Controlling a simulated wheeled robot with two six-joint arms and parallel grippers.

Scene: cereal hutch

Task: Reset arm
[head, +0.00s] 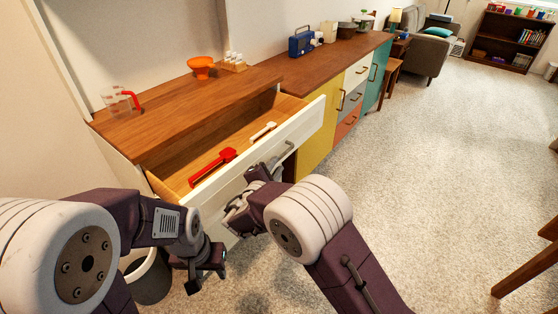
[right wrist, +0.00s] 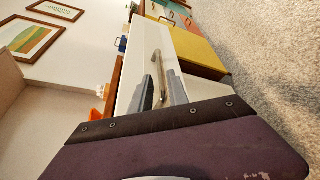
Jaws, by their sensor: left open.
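My left gripper (head: 207,268) is open and empty, hanging low in front of the dresser over the carpet. My right gripper (head: 258,173) is at the front of the pulled-out white drawer (head: 310,125), close to its metal handle (head: 284,155). In the right wrist view, the grey fingers (right wrist: 160,92) are apart, with the handle (right wrist: 155,62) showing between them. Contact with the handle cannot be told. The drawer holds a red scoop (head: 212,166) and a cream scoop (head: 263,131).
On the wooden top stand a clear measuring cup with red handle (head: 122,101), an orange bowl (head: 202,67) and a small rack (head: 234,62). A bin (head: 149,279) stands below my left arm.

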